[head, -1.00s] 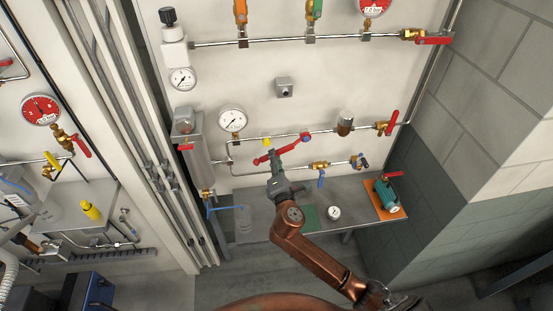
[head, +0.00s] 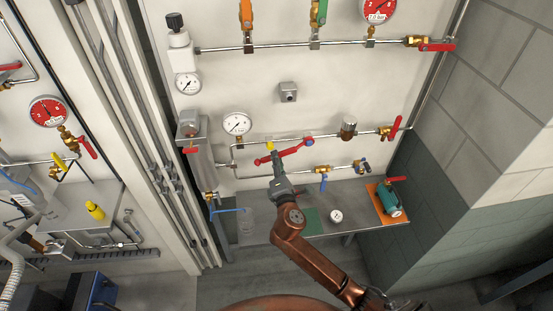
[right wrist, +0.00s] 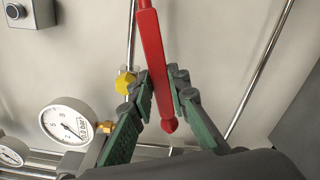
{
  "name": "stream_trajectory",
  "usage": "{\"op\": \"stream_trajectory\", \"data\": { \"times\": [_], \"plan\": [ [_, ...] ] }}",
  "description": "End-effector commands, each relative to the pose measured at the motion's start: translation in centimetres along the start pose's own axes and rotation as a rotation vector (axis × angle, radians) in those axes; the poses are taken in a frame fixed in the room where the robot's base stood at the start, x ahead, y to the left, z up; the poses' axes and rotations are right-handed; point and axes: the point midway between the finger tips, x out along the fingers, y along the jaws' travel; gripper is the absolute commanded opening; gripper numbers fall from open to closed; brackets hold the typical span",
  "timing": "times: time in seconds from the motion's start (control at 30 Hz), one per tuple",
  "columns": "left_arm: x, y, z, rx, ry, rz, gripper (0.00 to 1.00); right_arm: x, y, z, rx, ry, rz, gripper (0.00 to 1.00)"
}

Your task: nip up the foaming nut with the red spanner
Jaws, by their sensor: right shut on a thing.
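The red spanner (head: 290,151) lies slantwise in front of the lower pipe in the head view. Its right end is at a small blue part (head: 309,141) on the pipe; whether it fits around that part is too small to tell. My right gripper (head: 274,157) is shut on the spanner's handle. In the right wrist view the red handle (right wrist: 153,50) runs between the green-padded fingers (right wrist: 160,98), its rounded end showing below them. A yellow hex nut (right wrist: 125,82) sits on a pipe beside the left finger. No foam is clearly visible. My left gripper is out of view.
A white gauge (head: 237,124) is left of the spanner, and a brass valve with a blue handle (head: 323,182) is below right. A grey bench (head: 350,200) below holds a teal pump (head: 387,201) on an orange mat. A grey-green wall bounds the right.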

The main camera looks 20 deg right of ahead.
Motion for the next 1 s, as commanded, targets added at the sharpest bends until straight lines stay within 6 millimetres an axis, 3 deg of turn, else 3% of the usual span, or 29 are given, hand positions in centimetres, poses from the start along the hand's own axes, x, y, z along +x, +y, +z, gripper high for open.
{"op": "stream_trajectory", "data": {
  "times": [1.0],
  "plan": [
    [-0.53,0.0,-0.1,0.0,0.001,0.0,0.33,0.01,-0.35,0.31,-0.058,-0.007,0.004,0.0]
  ]
}}
